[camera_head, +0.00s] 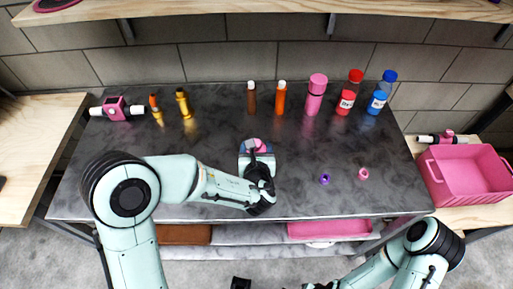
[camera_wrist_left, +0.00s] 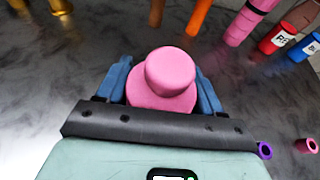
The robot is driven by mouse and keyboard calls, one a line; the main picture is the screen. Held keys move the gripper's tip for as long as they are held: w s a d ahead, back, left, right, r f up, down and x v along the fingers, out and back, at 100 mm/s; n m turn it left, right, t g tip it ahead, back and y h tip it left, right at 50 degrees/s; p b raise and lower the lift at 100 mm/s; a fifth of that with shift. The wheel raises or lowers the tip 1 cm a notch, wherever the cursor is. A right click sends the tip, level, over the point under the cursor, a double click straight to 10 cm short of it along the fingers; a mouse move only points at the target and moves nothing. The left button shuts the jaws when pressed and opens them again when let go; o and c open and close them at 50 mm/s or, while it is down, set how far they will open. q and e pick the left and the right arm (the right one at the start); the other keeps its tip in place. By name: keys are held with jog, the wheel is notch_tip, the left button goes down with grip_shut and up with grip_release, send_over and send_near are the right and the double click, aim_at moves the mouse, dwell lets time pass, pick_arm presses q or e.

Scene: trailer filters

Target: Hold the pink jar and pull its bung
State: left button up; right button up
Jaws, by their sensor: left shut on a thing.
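My left gripper (camera_head: 257,150) is shut on the pink jar (camera_head: 262,147) near the middle of the dark counter. The left wrist view shows the jar's wide round pink body (camera_wrist_left: 158,100) between the blue fingers. A narrower pink cylinder, apparently the bung (camera_wrist_left: 171,70), stands on top of it. The fingers and palm hide the jar's lower part, so I cannot tell whether it touches the counter.
At the back stand orange and gold bottles, a tall pink bottle (camera_head: 315,95), a red jar (camera_head: 346,98) and a blue jar (camera_head: 380,98). Purple (camera_head: 325,179) and pink (camera_head: 363,174) rings lie right of the held jar. A pink bin (camera_head: 468,180) sits on the right side table.

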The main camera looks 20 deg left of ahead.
pick_arm(q)
jog(key=shift+f, duration=0.1)
jog(key=o, duration=1.5)
